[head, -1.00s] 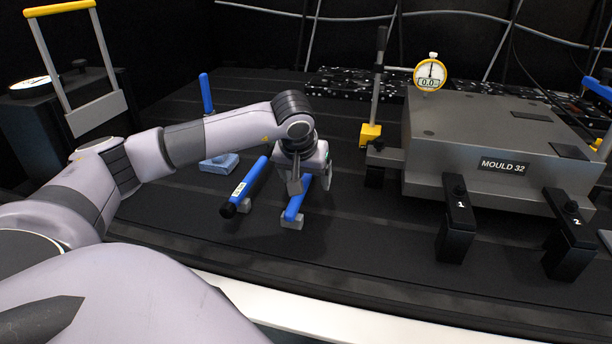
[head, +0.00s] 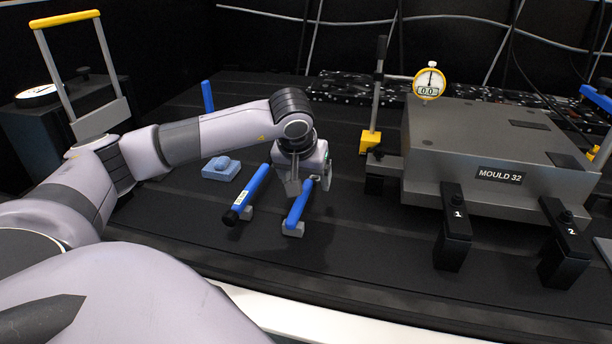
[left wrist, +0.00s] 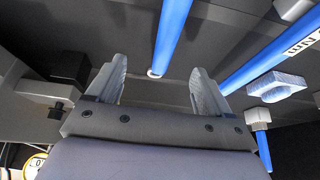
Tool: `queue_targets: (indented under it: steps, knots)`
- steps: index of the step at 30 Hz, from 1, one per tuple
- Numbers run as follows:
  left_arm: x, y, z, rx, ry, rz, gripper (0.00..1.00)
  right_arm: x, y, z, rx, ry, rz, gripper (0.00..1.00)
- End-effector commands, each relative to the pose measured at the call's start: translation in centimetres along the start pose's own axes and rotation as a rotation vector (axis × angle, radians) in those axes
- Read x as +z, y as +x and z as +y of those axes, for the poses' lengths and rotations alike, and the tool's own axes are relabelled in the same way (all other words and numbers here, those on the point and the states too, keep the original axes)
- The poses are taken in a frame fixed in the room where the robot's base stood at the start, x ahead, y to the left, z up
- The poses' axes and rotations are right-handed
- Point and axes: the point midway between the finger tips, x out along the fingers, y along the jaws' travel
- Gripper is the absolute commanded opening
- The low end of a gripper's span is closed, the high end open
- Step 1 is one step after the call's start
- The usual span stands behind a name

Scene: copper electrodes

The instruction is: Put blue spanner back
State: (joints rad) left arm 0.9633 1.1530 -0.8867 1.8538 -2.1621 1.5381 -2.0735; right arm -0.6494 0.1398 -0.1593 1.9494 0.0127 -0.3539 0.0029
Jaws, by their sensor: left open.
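A plain blue bar (head: 300,207), which I take to be the blue spanner, lies tilted with its near end on a small grey block. My left gripper (head: 308,184) is over its far part in the head view. In the left wrist view the fingers (left wrist: 158,68) are spread, and the plain blue bar (left wrist: 174,32) has its rounded end between the fingertips, apart from both. A second blue bar (head: 250,192) with a white label and black end lies to its left; it also shows in the left wrist view (left wrist: 275,60). My right gripper is out of view.
A grey mould block (head: 480,150) marked MOULD 32 stands right, with black clamps 1 (head: 453,228) and 2 (head: 566,245) in front. A dial gauge (head: 429,82) stands behind. A pale blue block (head: 221,169) sits left. The dark bench between spanner and mould is clear.

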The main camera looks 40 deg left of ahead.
Motion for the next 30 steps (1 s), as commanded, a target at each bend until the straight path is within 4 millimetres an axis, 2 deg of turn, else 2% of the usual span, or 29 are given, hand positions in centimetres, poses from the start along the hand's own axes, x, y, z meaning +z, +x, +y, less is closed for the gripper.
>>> queue_targets:
  steps: [15, 30]
  knots:
    - [-0.1, -2.7, 0.0, 0.000, 0.000, 0.000, 0.80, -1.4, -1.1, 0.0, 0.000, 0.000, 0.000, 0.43]
    - [-0.1, -3.4, 0.0, 0.001, -0.001, 0.002, 0.80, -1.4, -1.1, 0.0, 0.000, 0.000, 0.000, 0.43]
